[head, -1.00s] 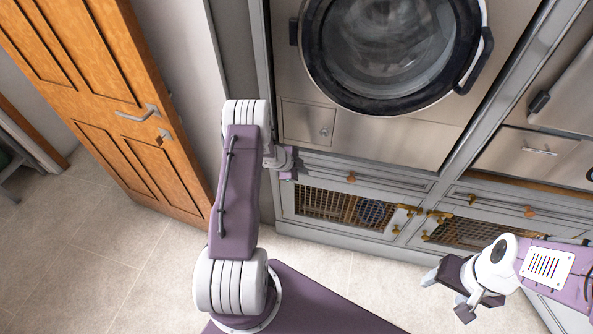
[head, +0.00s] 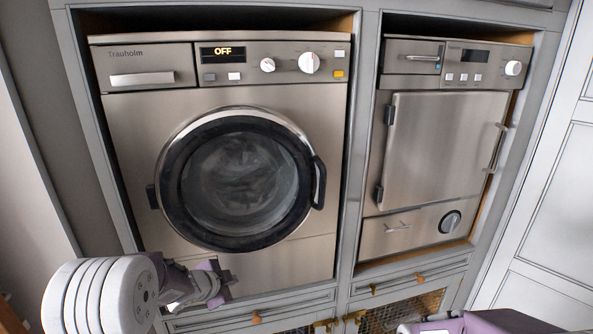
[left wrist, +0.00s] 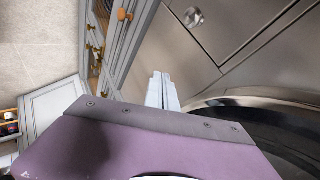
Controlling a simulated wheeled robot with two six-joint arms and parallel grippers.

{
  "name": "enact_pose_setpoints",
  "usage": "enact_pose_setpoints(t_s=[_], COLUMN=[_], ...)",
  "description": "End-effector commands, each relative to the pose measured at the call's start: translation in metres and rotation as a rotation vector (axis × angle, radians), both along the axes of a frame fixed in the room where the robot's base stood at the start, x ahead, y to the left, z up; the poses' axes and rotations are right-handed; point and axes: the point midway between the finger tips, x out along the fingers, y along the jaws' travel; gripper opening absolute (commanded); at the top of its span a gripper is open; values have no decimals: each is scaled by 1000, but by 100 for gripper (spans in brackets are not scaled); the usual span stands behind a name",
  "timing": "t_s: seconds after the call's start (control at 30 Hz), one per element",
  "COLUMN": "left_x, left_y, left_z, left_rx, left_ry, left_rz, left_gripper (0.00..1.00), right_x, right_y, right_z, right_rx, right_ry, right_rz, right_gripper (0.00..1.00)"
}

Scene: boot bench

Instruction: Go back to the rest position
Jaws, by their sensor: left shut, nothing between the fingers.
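My left gripper (head: 222,280) is in front of the lower left part of the washing machine (head: 120,200), below its round door (head: 240,180). Its fingers are shut with nothing between them. In the left wrist view the closed grey fingers (left wrist: 162,90) point along the steel front, beside the dark door ring (left wrist: 240,101). I cannot tell whether they touch the machine. Part of my right arm (head: 480,322) shows at the bottom edge of the head view; its gripper is out of the picture.
The washer's display reads OFF and its door is closed. A second steel appliance (head: 440,150) with a closed door stands to the right. Grey drawers (head: 410,280) and mesh-fronted cabinets (head: 400,312) lie below. Bare floor (left wrist: 40,60) shows in the left wrist view.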

Motion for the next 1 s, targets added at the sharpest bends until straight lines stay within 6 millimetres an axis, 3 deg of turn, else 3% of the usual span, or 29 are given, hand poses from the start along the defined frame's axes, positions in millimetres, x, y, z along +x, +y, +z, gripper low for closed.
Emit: enact_pose_setpoints(t_s=[0.03,0.1,0.2,0.3,0.4,0.53,1.0], left_x=[-23,-74,-156,-218,-256,-275,-275], left_y=[-12,-14,-11,-11,-17,-22,-22], left_z=[21,23,-3,-30,-44,-47,-47], left_rx=[-42,-135,-257,-324,-356,-367,-367], left_ry=[21,122,337,531,668,748,749], left_rz=[113,341,646,863,993,1066,1070], left_gripper=[0,0,0,0,0,0,0], right_x=[0,0,0,0,0,0,0], right_y=[0,0,0,0,0,0,0], right_z=[0,-1,-1,0,0,0,0], right_rx=[0,0,0,0,0,0,0], right_ry=[0,0,0,0,0,0,0], right_rz=[0,0,0,0,0,0,0], right_gripper=[64,64,64,64,64,64,64])
